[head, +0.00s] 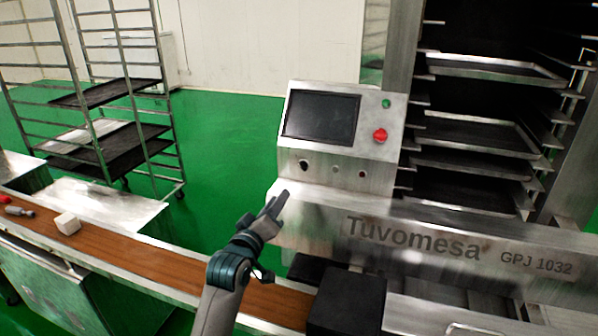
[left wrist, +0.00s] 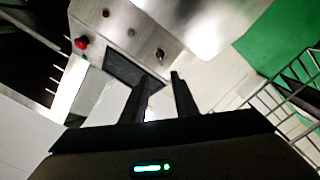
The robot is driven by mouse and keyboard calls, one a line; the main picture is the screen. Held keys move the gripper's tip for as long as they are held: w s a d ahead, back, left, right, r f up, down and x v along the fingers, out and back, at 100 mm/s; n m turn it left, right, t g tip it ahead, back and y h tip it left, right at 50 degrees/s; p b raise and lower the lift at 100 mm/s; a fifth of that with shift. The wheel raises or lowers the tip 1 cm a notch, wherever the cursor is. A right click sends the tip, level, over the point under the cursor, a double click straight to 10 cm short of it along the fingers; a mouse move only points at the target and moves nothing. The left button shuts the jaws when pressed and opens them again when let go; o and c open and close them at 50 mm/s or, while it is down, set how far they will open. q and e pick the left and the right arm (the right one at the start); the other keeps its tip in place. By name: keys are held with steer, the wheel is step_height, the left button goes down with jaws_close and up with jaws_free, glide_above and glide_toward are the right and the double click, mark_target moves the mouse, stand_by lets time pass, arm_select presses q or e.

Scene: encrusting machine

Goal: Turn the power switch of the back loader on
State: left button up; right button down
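The grey control panel (head: 345,130) of the machine stands upright near the middle of the head view, with a dark screen (head: 321,117). A black rotary knob (head: 304,164) sits below the screen at the left; I take it to be the power switch. It also shows in the left wrist view as a dark knob (left wrist: 159,54), just beyond my fingertips. My left gripper (head: 279,201) is in front of and below the panel, apart from it. In the left wrist view its two fingers (left wrist: 160,78) are spread with nothing between them. My right gripper is out of view.
A red mushroom button (head: 380,135) and a green button (head: 386,104) are right of the screen. Two small buttons (head: 335,169) (head: 361,174) are right of the knob. A tray rack (head: 480,125) stands at right, a brown conveyor (head: 130,255) at left, a wheeled rack (head: 165,90) behind.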

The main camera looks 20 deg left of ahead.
mark_target(301, 167)
arm_select(q)
steer(key=shift+w, duration=0.2)
steer(key=w+p, duration=0.1)
steer(key=w, duration=0.4)
steer(key=w+p, duration=0.1)
steer(key=w, duration=0.4)
steer(key=w+p, duration=0.2)
steer(key=w, duration=0.3)
steer(key=shift+d, duration=0.25)
steer(key=shift+w+f, duration=0.1)
steer(key=shift+w, duration=0.9)
steer(key=shift+c, duration=0.4)
jaws_close()
